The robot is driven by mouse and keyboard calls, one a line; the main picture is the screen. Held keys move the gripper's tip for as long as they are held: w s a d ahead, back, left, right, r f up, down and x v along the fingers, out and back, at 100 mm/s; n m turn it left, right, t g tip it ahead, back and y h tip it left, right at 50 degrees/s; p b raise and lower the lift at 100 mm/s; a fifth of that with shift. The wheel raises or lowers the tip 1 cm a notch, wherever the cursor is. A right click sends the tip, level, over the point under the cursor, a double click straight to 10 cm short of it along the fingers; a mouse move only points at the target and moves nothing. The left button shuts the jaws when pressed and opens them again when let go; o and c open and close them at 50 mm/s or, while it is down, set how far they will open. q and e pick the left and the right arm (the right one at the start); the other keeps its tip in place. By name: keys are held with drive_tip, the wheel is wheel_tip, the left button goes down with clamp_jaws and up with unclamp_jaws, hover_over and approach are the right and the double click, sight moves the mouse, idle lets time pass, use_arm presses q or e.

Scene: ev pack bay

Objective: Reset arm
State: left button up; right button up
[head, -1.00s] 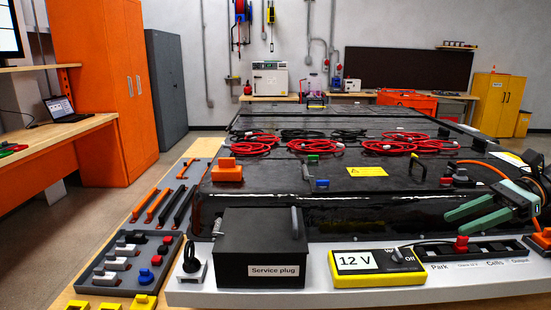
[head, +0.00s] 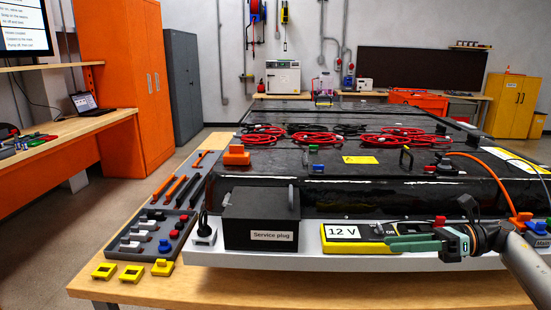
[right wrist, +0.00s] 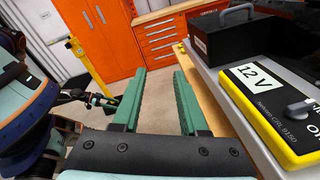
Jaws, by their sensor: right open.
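My right gripper (head: 389,243) is open and empty in the head view. Its green fingers point left, in front of the yellow 12 V meter (head: 345,238), and cover part of its right side. In the right wrist view, the two fingers of my right gripper (right wrist: 160,76) stand apart with bare floor between them, and the 12 V meter (right wrist: 262,92) is to their right. My left gripper is not in the head view. A small dark part with green tips (right wrist: 104,101) at the left of the wrist view looks like my left gripper; its jaws are unclear.
The black Service plug box (head: 262,218) stands left of the meter on the white ledge. A grey tray (head: 147,235) and yellow blocks (head: 131,273) lie at left. The wooden table front (head: 300,283) is clear. Red cables (head: 395,141) lie on the black pack.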

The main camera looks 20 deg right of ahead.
drive_tip(key=a+f+m+t+h+p, duration=0.2)
drive_tip(key=a+f+m+t+h, duration=0.3)
drive_tip(key=a+f+m+t, duration=1.2)
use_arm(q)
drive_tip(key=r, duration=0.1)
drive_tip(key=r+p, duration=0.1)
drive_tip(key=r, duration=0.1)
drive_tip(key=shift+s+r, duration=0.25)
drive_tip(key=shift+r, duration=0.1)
use_arm(e)
drive_tip(key=s+a+f+m+g+h, duration=0.2)
drive_tip(key=s+f+m+g+h, duration=0.2)
drive_tip(key=s+f+m+g, duration=0.3)
drive_tip(key=s+a+f+m+g+h, duration=0.2)
drive_tip(key=s+f+m+g+h, duration=0.2)
drive_tip(key=s+m, duration=1)
wheel_tip(320, 180, down, 6)
drive_tip(key=m+g, duration=0.3)
drive_tip(key=m, duration=0.2)
drive_tip(key=shift+a+m, duration=0.3)
drive_tip(key=shift+a, duration=0.1)
drive_tip(key=shift+r, duration=0.1)
